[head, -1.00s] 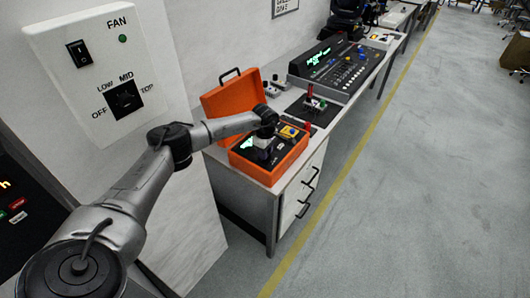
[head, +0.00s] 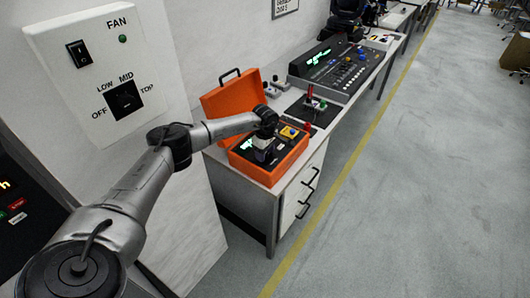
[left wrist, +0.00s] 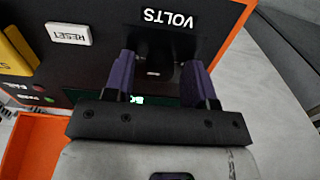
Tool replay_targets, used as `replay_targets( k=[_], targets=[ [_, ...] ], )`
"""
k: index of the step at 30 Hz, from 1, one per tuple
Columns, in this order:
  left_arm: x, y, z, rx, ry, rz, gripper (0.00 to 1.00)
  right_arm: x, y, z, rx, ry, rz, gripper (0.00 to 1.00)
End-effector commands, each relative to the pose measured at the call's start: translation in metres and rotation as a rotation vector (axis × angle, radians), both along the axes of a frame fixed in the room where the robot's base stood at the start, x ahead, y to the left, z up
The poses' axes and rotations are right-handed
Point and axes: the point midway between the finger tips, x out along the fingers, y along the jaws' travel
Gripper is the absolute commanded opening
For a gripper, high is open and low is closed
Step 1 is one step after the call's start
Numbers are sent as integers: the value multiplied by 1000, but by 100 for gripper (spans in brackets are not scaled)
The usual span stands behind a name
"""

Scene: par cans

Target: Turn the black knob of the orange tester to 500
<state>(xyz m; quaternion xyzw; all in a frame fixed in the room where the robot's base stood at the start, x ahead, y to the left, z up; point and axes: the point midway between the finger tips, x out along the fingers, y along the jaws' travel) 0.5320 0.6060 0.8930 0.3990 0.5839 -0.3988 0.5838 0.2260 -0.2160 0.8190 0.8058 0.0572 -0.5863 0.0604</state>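The orange tester (head: 262,172) stands open on the near end of the bench, its lid up at the back. My left gripper (head: 262,150) points down over its dark panel. In the left wrist view, the two purple fingers of my left gripper (left wrist: 160,72) are apart, with the black knob (left wrist: 157,48) between them, below the VOLTS label (left wrist: 167,18). The knob is dark against the dark panel, so I cannot tell whether both fingers press on it. Its scale numbers, including 500, are hidden or unreadable. A green display (left wrist: 137,100) is partly covered by the gripper. My right gripper is not in view.
A white RESET button (left wrist: 68,34) and a yellow part (left wrist: 14,50) lie beside the knob on the panel. A black mat (head: 313,110) with small items and a mixing console (head: 338,68) stand farther along the bench. A FAN control box (head: 100,75) is at left.

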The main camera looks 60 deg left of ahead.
Motion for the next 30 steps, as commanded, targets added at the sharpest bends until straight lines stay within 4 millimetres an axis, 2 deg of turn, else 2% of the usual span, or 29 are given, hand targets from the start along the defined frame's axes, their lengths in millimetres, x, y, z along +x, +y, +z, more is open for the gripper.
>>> replay_targets(
  k=[8, 14, 30],
  targets=[
    [0, 0, 0, 0, 0, 1, 55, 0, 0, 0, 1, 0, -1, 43],
    [0, 0, 9, 0, 0, 1, 55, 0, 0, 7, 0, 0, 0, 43],
    [0, 0, 72, 0, 0, 1, 55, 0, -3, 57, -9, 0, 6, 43]
  ],
)
